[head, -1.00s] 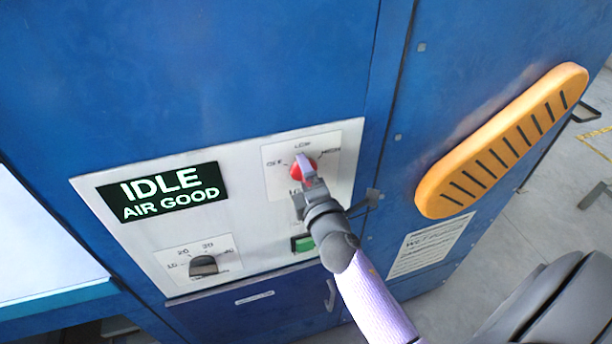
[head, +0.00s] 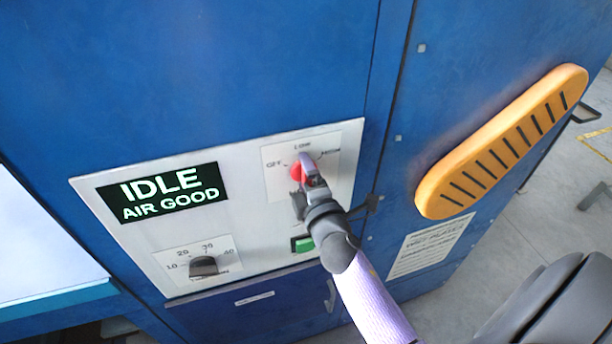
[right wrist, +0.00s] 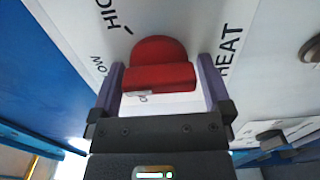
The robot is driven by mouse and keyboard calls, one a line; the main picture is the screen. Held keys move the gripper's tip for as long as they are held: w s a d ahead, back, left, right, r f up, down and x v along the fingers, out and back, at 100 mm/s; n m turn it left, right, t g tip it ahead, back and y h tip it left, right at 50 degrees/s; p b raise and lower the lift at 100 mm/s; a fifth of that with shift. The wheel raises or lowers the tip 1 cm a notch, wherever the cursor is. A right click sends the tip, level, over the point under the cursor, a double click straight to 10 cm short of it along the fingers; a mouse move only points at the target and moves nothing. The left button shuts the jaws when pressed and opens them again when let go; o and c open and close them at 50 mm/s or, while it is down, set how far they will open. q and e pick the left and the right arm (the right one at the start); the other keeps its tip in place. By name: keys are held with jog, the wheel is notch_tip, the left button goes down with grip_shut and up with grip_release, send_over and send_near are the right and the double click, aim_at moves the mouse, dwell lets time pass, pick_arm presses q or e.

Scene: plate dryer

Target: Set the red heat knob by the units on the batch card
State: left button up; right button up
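The red heat knob (head: 298,172) sits on the white control panel (head: 245,215) below a scale marked OFF, LOW and HIGH. In the right wrist view, the knob (right wrist: 158,75) has a raised bar with a pale mark at its left end, on the side of the LOW print; the exact setting is hard to tell. My right gripper (head: 308,178) is at the knob. Its fingers (right wrist: 160,85) stand apart at the two ends of the bar, and a firm hold does not show. My left gripper is not in view. I cannot identify a batch card for certain.
The display (head: 163,192) reads IDLE, AIR GOOD. A black dial (head: 204,266) with numbers and a green button (head: 303,244) are lower on the panel. A yellow slotted handle (head: 500,143) juts out at right, above a printed sheet (head: 432,245) with small text.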

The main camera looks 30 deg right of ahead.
jog(key=b+v, duration=0.1)
jog(key=v, duration=0.9)
jog(key=shift+b, duration=0.35)
jog(key=shift+d, duration=0.1)
